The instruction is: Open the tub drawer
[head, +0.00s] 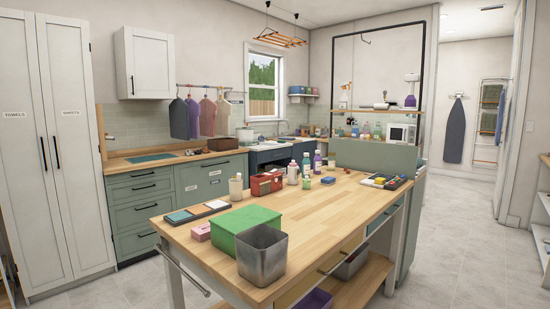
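My gripper is not in view. I cannot tell for sure which drawer is the tub drawer. Green drawer fronts (143,202) with black bar handles stand along the back-left wall, and all look shut. A wider green front (212,177) beside them carries small white labels too small to read. Dark blue fronts (270,158) sit further right, below a whitish basin-like top. A small pale blue-green drawer front (386,217) shows under the right side of the wooden table and looks shut.
The wooden table (325,205) fills the foreground, holding a green box (243,226), a metal bin (262,256) and several bottles. Tall white cupboards (60,150) labelled TOWELS and SHEETS stand shut at left. Grey floor (462,235) is clear at right.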

